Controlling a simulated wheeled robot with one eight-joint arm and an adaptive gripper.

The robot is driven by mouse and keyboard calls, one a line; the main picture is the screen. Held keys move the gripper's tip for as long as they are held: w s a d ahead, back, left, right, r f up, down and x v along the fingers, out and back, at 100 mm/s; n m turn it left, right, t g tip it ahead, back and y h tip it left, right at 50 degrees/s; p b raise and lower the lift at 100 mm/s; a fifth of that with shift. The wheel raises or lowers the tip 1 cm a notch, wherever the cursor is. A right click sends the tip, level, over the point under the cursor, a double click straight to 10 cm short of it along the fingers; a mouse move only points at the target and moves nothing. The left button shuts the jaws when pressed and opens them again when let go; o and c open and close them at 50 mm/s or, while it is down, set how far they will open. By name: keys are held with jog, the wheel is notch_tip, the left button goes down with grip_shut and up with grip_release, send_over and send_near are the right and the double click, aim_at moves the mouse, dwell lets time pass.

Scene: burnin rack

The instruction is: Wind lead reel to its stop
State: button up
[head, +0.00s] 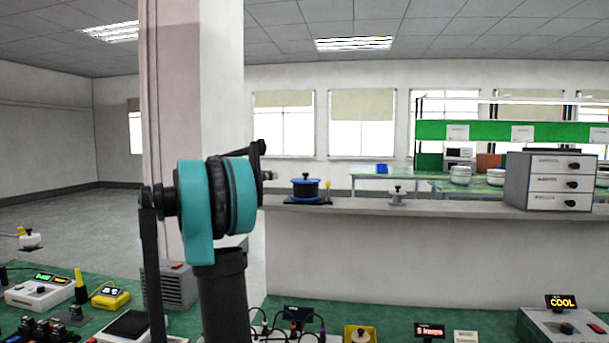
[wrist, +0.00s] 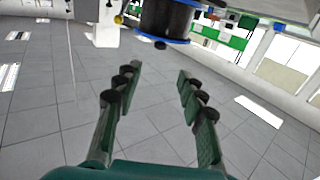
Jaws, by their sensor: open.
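The lead reel (head: 305,190) is a dark drum with blue flanges and a small black knob on top. It stands on a dark base on the grey ledge (head: 350,206), with a yellow-topped post (head: 327,187) at its right. In the wrist view the reel (wrist: 165,18) shows at the top edge, partly cut off, with a yellow tip (wrist: 118,19) beside it. My gripper (wrist: 158,72) is open and empty, its two fingers spread apart and pointing toward the reel without visibly touching it. In the head view my teal arm hides most of the gripper.
A grey knobbed weight (head: 397,197) and a grey drawer cabinet (head: 549,181) stand farther right on the ledge. A pillar (head: 190,90) rises behind my arm. Below, the green bench holds several devices, including a box with a COOL display (head: 561,302). The ledge between reel and weight is clear.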

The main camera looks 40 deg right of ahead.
aim_at(306, 185)
jog(key=x, duration=1.4)
jog(key=shift+s+d, duration=0.1)
jog(key=shift+d, duration=0.2)
grip_shut()
